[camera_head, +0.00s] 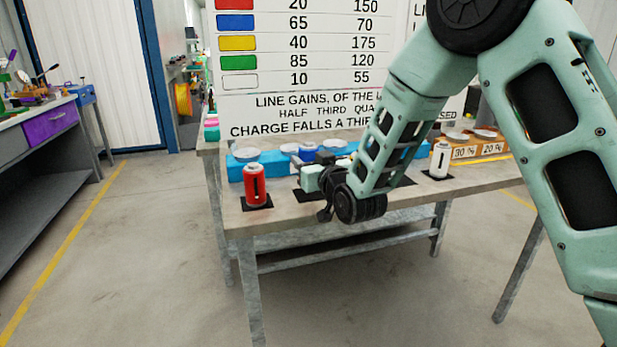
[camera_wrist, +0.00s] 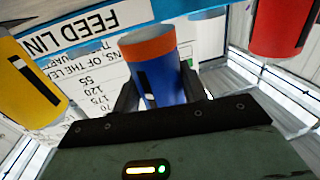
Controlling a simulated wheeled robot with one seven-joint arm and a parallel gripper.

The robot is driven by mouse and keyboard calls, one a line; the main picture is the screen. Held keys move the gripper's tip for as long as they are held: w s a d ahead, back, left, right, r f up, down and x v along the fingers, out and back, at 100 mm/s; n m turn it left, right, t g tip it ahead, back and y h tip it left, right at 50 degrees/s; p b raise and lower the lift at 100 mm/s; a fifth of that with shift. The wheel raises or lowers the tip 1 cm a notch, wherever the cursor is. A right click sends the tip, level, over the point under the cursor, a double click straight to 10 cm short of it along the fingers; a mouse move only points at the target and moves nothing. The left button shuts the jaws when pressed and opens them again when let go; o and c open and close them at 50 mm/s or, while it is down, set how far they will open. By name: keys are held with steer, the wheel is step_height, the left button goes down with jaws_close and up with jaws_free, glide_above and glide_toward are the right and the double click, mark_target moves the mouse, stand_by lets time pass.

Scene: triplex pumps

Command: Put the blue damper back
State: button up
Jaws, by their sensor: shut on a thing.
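The blue damper (camera_wrist: 165,85) is a blue cylinder with an orange-brown end and a dark mark on its side. In the wrist view it sits between the two fingers of my gripper (camera_wrist: 160,92), which is shut on it. In the head view my gripper (camera_head: 312,178) is low over the front of the table, beside the red damper. My forearm and wrist hide part of the table there, and I cannot clearly make out the held damper or whether it touches the table.
A red damper (camera_head: 257,187) stands on a black pad at left, and a white damper (camera_head: 440,160) at right. A yellow damper (camera_wrist: 32,80) shows at left in the wrist view. Blue blocks (camera_head: 245,167) line the table (camera_head: 275,222) behind; labelled boxes (camera_head: 480,148) stand far right.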

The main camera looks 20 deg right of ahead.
steer(key=shift+f, duration=1.8)
steer(key=o, duration=1.2)
steer(key=shift+f, duration=0.15)
